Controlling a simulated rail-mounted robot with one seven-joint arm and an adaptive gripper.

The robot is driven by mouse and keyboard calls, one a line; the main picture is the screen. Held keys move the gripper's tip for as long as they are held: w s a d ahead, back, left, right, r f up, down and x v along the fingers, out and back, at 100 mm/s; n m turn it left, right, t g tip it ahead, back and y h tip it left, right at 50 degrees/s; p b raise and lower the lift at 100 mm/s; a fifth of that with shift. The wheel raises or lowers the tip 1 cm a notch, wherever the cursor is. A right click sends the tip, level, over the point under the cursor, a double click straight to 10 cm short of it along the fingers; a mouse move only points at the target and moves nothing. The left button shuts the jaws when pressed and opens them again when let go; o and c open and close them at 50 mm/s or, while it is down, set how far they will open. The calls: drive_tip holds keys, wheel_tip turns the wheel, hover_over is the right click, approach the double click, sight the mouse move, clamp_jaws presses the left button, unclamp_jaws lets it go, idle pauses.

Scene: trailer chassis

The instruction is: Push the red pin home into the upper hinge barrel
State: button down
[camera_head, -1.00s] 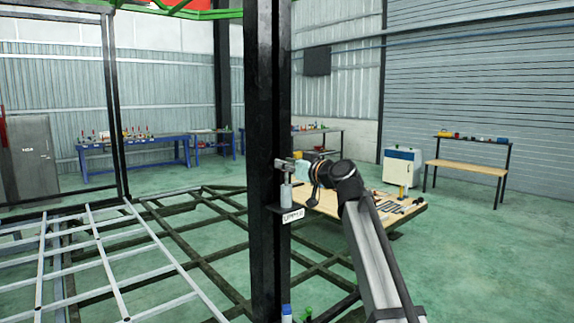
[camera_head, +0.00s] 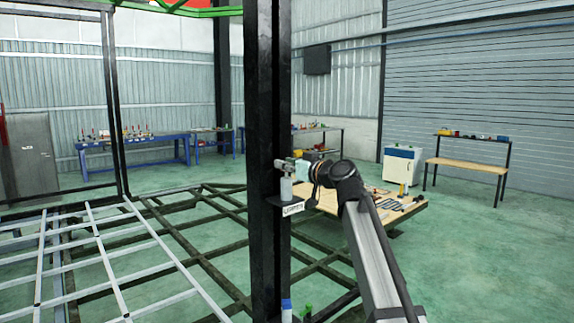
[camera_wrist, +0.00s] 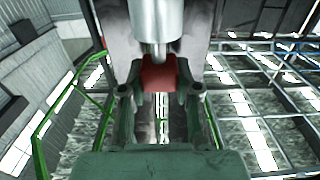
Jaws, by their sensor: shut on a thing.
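The red pin (camera_wrist: 158,75) shows in the wrist view as a red block between the fingers of my gripper (camera_wrist: 160,95), which is shut on it. A narrower metal piece joins the red part to a large silver cylinder, the hinge barrel (camera_wrist: 156,18). In the head view the grey upper barrel (camera_head: 286,189) stands upright on a bracket by the black post, above a label that seems to read UPPER (camera_head: 293,209). My gripper (camera_head: 285,165) is just above this barrel. The red pin cannot be made out in the head view, and its depth in the barrel is unclear.
The black post (camera_head: 265,120) stands immediately left of my gripper. A blue-capped item (camera_head: 286,306) and a green item (camera_head: 306,311) are low by the post. A tool-covered wooden table (camera_head: 400,207) is behind my arm. The chassis frame (camera_head: 110,265) spreads left.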

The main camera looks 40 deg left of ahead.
drive_tip(key=shift+f+b, duration=0.9)
drive_tip(key=shift+f, duration=0.2)
drive_tip(key=c, duration=0.7)
unclamp_jaws()
drive_tip(key=shift+c, duration=0.2)
drive_tip(key=shift+d, duration=0.1)
drive_tip(key=s+d, duration=0.2)
drive_tip(key=d, duration=0.9)
drive_tip(key=shift+d, duration=0.3)
